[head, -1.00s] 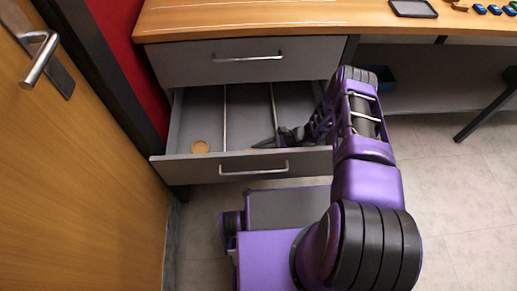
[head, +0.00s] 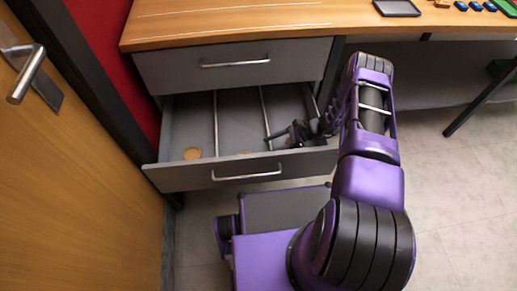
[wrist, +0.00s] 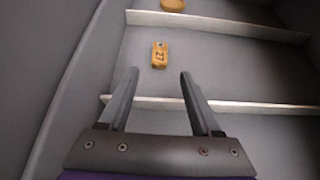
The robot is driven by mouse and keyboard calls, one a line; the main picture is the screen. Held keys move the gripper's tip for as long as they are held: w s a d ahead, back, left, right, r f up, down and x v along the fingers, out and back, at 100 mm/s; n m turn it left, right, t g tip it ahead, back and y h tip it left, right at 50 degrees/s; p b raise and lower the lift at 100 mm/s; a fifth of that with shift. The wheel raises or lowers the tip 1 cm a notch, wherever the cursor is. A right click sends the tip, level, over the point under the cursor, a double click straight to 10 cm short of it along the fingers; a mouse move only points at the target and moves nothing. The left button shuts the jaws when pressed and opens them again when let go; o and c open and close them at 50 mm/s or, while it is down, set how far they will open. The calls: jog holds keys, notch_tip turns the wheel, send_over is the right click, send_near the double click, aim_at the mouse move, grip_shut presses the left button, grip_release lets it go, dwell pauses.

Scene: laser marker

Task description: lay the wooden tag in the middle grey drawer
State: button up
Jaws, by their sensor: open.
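The grey drawer (head: 246,184) below the closed top one is pulled open; two thin dividers split it into three compartments. The wooden tag (wrist: 159,55), marked 27, lies flat in the middle compartment in the wrist view, apart from the fingers. In the head view it is only a small tan spot near the drawer front. My gripper (wrist: 160,72) is open and empty, its fingers reaching over the right divider toward the tag. It also shows in the head view (head: 275,134), low at the right of the drawer, partly hidden by my arm.
A round wooden disc (head: 193,153) lies in the left compartment. The closed top drawer (head: 232,64) and wooden desktop (head: 230,22) are above and behind. A dark tray (head: 397,8) sits on the desk. A door with a handle (head: 25,75) stands at left.

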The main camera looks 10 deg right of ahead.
jog(key=shift+v, duration=1.55)
